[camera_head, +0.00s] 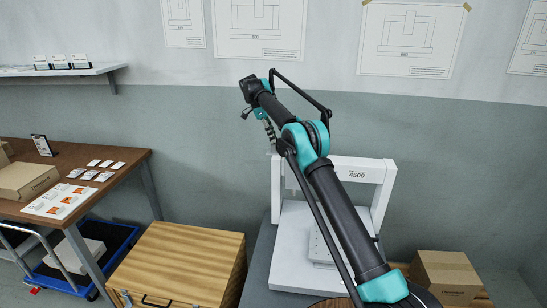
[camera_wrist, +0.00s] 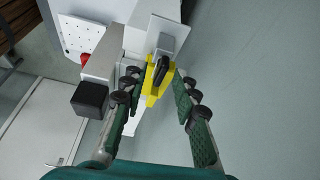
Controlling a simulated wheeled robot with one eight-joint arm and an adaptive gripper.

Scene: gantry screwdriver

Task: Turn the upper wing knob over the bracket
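In the wrist view a small black piece that looks like the wing knob (camera_wrist: 161,67) sits at a yellow part (camera_wrist: 154,88), beside a light plate (camera_wrist: 166,32). I cannot tell for sure which part is the bracket. My gripper (camera_wrist: 158,82) is open, with one green finger on each side of the yellow part and black piece. A gap shows on the right; contact on the left is unclear. In the head view the white gantry (camera_head: 388,190) stands behind my arm, which hides much of it. The knob cannot be made out there.
A black block (camera_wrist: 90,98) on a grey arm and a red part (camera_wrist: 84,59) lie left of the fingers. A wooden crate (camera_head: 185,255), a brown table (camera_head: 110,155) and a cardboard box (camera_head: 445,272) stand around the gantry. The wall is behind.

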